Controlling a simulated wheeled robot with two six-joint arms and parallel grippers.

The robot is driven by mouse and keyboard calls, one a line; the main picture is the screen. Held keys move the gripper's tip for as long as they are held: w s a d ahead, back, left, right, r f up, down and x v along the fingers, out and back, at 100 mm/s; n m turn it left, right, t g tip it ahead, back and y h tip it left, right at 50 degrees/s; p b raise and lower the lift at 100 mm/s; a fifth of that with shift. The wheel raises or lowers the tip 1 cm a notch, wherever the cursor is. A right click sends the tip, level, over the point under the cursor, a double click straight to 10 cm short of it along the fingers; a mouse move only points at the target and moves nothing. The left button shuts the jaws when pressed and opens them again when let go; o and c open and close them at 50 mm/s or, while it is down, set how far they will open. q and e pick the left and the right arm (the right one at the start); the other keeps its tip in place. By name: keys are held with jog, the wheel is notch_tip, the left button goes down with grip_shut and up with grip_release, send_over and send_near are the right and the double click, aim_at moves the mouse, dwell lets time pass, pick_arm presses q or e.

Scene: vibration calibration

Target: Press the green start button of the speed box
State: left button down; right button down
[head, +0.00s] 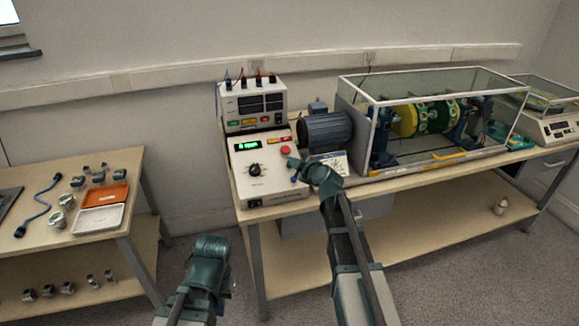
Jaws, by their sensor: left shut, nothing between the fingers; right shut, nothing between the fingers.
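The speed box (276,184) is the cream control box on the right bench, with a lit green display (246,145), a black knob (254,170) and a red button (286,151). I cannot make out its green start button for certain. My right gripper (291,168) is shut and empty. It points left at the box's right edge, just below the red button, and covers part of that edge. I cannot tell whether it touches the box. My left gripper (211,243) is shut and empty, low over the floor between the benches.
A second instrument box (277,101) with cables stands behind the speed box. A blue motor (326,130) and a clear-walled enclosure (430,152) around a green-yellow rotor stand to the right. The left bench holds an orange tray (106,195), a white tray (98,219) and small metal parts.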

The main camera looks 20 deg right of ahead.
jog(key=shift+w+f+b, duration=0.3)
jog(key=shift+f+b, duration=0.15)
jog(key=shift+f, duration=0.1)
dwell(0.7)
jog(key=shift+r, duration=0.1)
jog(key=shift+s+r+p, duration=0.35)
jog(key=shift+r+p, duration=0.3)
jog(key=shift+p, duration=0.1)
jog(key=r+p, duration=0.1)
jog(key=s+r+p, duration=0.1)
jog(key=r+p, duration=0.1)
jog(key=s+r+p, duration=0.1)
jog(key=shift+s+r, duration=0.1)
jog(key=shift+r, duration=0.15)
dwell(0.3)
dwell(0.4)
